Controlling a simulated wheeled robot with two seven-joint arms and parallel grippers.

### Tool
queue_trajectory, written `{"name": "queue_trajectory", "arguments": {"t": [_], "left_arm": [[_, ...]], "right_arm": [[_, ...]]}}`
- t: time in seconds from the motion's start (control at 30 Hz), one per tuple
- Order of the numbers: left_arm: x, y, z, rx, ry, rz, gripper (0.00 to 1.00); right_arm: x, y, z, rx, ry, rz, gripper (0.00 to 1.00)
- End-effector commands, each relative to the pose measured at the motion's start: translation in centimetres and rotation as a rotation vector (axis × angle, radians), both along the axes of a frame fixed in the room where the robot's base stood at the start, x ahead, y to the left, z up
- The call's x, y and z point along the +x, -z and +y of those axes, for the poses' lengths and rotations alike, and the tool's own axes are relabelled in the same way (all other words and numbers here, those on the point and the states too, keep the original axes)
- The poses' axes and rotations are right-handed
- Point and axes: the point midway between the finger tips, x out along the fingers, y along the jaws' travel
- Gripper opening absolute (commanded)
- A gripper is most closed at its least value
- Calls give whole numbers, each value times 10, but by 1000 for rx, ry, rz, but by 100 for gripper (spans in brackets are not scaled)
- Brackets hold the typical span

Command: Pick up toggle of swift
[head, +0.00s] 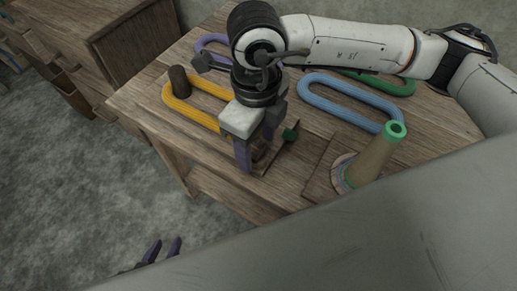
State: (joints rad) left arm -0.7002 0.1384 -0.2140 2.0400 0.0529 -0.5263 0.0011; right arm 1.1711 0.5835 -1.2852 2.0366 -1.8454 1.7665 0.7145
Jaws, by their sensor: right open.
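My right gripper (257,156) reaches in from the upper right and points down at the front part of the wooden table. Its purple fingers are apart, so it is open. A small brownish part shows between and behind the fingers; I cannot tell whether they touch it. A small dark green piece (290,134) sits just right of the fingers. I cannot tell which of these parts is the swift's toggle, as the gripper hides much of that spot. My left gripper (164,250) is low at the bottom left, off the table, with its two purple fingers apart.
The table (140,100) holds a yellow skein (190,112), a blue skein (345,104), a purple skein (207,42) and a green skein (400,90). A dark upright cylinder (180,82) stands by the yellow one. A tan cone with green top (372,160) stands right.

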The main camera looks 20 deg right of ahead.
Motion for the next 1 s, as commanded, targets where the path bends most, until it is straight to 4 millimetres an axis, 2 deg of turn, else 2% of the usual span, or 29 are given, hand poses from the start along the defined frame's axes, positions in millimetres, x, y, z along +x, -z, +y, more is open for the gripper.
{"name": "queue_trajectory", "arguments": {"t": [0.2,0.4,0.47,0.77,0.87,1.0], "left_arm": [[1,-1,0,0,1,-2,31],[1,-1,0,0,0,-3,31],[1,-1,0,0,0,-3,31],[1,-2,0,1,0,-3,31],[1,-3,0,1,0,-3,31],[1,-6,1,1,0,-3,31]], "right_arm": [[0,0,0,1,1,-1,56],[0,0,0,0,1,0,22],[0,0,0,0,1,0,14],[0,-6,0,1,1,-1,14],[1,-20,1,2,2,-5,14],[2,-49,0,2,1,-6,14]]}}
